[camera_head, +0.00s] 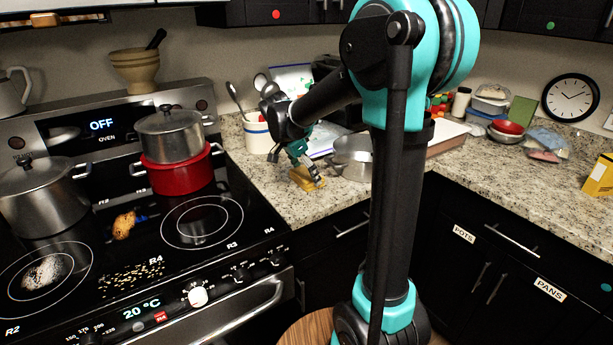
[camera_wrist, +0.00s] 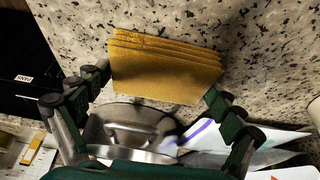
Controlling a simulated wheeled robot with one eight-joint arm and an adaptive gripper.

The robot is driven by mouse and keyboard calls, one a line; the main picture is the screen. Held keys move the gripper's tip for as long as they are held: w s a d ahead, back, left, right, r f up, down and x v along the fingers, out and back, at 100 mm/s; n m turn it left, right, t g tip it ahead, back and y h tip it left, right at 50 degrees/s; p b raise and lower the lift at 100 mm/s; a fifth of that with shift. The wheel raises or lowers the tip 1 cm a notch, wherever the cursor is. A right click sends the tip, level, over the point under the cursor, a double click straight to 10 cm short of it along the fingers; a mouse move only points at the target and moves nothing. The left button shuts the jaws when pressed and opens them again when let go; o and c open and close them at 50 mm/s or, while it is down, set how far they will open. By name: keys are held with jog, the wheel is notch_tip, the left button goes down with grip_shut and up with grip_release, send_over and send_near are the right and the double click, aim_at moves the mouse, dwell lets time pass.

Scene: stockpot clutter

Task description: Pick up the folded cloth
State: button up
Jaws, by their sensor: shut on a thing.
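The folded cloth (camera_wrist: 165,72) is a yellow stack of several layers. In the wrist view it sits between the two green-and-grey fingers of my gripper (camera_wrist: 158,88), one at each side edge. My gripper is shut on it. In the head view the cloth (camera_head: 303,179) shows small under my gripper (camera_head: 307,172), over the counter left of the steel pan. The fingers hide part of it there. I cannot tell whether it touches the counter.
A steel pan (camera_head: 352,157) is close to the right of the cloth. A white utensil crock (camera_head: 258,134) stands behind left. The stove (camera_head: 215,250) with a red pot (camera_head: 180,172) is to the left. Speckled counter (camera_head: 275,195) is bare in front.

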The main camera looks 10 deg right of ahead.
aim_at(306, 172)
notch_tip(306, 172, up, 20)
dwell(0.6)
